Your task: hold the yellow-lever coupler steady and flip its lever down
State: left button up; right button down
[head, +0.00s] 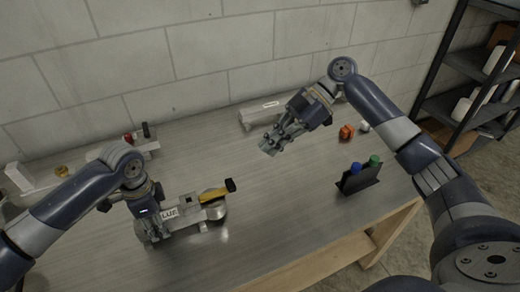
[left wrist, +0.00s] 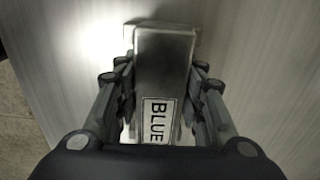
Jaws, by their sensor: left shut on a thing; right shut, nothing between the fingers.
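The yellow-lever coupler (head: 212,213) is a grey metal piece at the front left of the table. Its yellow lever (head: 216,195) has a black tip and slants up to the right; I cannot tell its exact angle. My left gripper (head: 150,238) is shut on the coupler's left bar. In the left wrist view, the fingers (left wrist: 165,85) sit on both sides of the grey bar (left wrist: 165,50), which has a label reading "BLUE" (left wrist: 158,120); the lever is not visible there. My right gripper (head: 268,146) is shut and empty above the table, up and right of the lever, apart from it.
Another labelled grey bar (head: 258,115) lies near the wall. A black holder (head: 360,181) with blue-capped and green-capped items stands at right. An orange piece (head: 346,132) and a white piece (head: 364,126) lie behind it. A white block (head: 20,177) stands far left. The middle table is clear.

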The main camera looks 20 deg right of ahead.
dwell(0.3)
pick_arm(q)
jog(key=o, duration=1.4)
